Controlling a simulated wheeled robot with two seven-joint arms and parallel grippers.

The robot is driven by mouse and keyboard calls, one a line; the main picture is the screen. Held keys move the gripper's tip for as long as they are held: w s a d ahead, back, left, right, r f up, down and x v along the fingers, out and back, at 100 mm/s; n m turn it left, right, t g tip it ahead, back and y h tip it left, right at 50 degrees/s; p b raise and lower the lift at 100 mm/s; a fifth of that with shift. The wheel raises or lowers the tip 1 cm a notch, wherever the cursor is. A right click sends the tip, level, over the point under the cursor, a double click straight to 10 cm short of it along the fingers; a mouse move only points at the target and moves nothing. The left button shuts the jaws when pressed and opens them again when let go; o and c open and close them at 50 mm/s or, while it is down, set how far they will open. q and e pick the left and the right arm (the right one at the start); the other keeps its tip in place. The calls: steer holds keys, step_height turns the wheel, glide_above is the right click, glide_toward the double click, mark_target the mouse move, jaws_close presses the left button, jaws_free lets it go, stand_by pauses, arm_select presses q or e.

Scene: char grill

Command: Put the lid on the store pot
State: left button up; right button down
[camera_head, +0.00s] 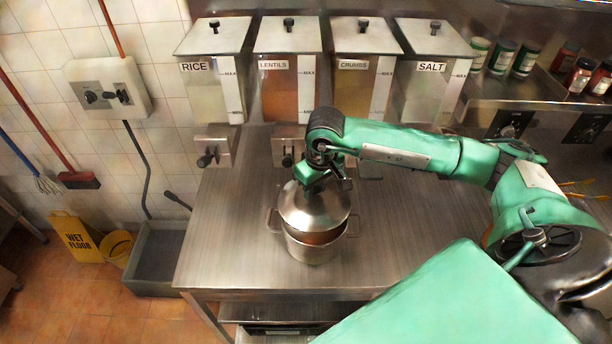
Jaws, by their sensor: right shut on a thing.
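The store pot (312,252) is a steel pot with two side handles, standing on the steel counter. The round steel lid (312,212) is just over the pot's mouth and looks tilted, with a reddish-brown gap showing between its near edge and the pot's rim. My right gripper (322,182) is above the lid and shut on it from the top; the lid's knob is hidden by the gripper. My left gripper is not in view.
The steel counter (225,245) is clear around the pot. Dispensers labelled rice (213,98), lentils (290,95), crumbs (352,98) and salt (428,98) hang behind. Spice jars (502,57) stand on a shelf at right. A wet floor sign (75,240) is at left.

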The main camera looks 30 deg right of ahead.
steer(key=shift+s+f, duration=0.45)
steer(key=shift+s, duration=0.1)
steer(key=shift+f, duration=0.35)
steer(key=f, duration=0.1)
steer(key=f+b, duration=0.1)
steer(key=f, duration=0.1)
steer(key=shift+w+b, duration=0.25)
steer(key=shift+b, duration=0.1)
steer(key=shift+f+b, duration=0.15)
steer(key=shift+b, duration=0.15)
steer(key=shift+f+b, duration=0.2)
steer(key=shift+b, duration=0.1)
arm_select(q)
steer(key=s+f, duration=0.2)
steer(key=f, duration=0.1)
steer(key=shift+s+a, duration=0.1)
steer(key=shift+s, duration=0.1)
arm_select(e)
steer(key=c, duration=1)
jaws_free()
